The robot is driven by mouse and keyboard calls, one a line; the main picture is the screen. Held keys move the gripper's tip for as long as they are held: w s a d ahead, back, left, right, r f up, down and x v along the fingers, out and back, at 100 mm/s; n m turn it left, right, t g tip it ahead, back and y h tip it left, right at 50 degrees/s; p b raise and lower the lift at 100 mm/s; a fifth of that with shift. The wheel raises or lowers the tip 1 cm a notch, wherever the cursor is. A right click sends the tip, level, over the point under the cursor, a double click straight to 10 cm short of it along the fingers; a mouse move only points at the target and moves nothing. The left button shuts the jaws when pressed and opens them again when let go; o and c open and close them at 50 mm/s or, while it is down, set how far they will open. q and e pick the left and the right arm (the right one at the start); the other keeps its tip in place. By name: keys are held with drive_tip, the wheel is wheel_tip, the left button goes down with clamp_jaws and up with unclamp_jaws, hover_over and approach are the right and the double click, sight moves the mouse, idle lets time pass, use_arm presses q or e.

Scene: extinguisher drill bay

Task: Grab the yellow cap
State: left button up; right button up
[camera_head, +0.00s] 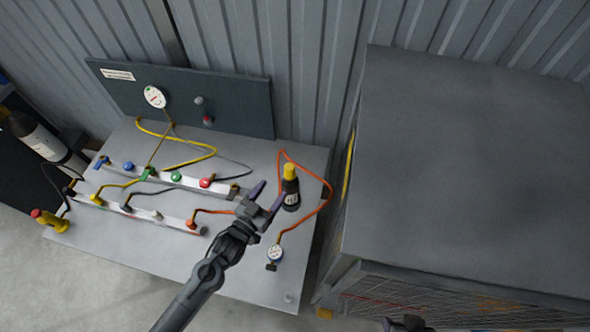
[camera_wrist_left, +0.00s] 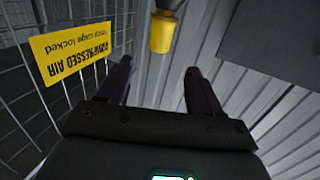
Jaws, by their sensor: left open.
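The yellow cap (camera_head: 290,171) sits on top of a small dark bottle (camera_head: 291,198) with a white label, at the right part of the grey bench. My left gripper (camera_head: 268,195) is open and empty, just left of the bottle, with its fingers pointing toward it. In the left wrist view the yellow cap (camera_wrist_left: 161,33) appears beyond the open fingertips (camera_wrist_left: 158,72), roughly in line with the gap between them. The cap is apart from both fingers. Only a small dark piece of what looks like my right gripper (camera_head: 405,324) shows at the bottom edge; its jaws cannot be made out.
The bench (camera_head: 175,262) carries manifold bars (camera_head: 135,212) with coloured knobs and hoses. An orange hose (camera_head: 327,190) loops around the bottle to a gauge (camera_head: 275,252). A large grey cabinet (camera_head: 470,160) stands right. A yellow sign (camera_wrist_left: 70,52) hangs on a wire cage in the wrist view.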

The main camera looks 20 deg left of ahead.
sight(287, 171)
use_arm(q)
drive_tip(key=shift+t, duration=0.3)
drive_tip(key=x, duration=0.6)
drive_tip(key=shift+d+r+b, duration=0.1)
drive_tip(key=shift+d+b, duration=0.1)
drive_tip(key=shift+b, duration=0.1)
drive_tip(key=shift+w+d, duration=0.15)
drive_tip(key=shift+w, duration=0.85)
drive_tip(key=p+x, duration=0.1)
drive_tip(key=x, duration=0.2)
drive_tip(key=shift+w+r, duration=0.1)
drive_tip(key=shift+w, duration=0.05)
drive_tip(key=shift+w+d, duration=0.1)
drive_tip(key=shift+w, duration=0.5)
use_arm(e)
drive_tip(key=shift+d+f, duration=0.15)
drive_tip(key=shift+d, duration=0.65)
use_arm(q)
drive_tip(key=c, duration=1)
use_arm(e)
drive_tip(key=shift+d, duration=0.1)
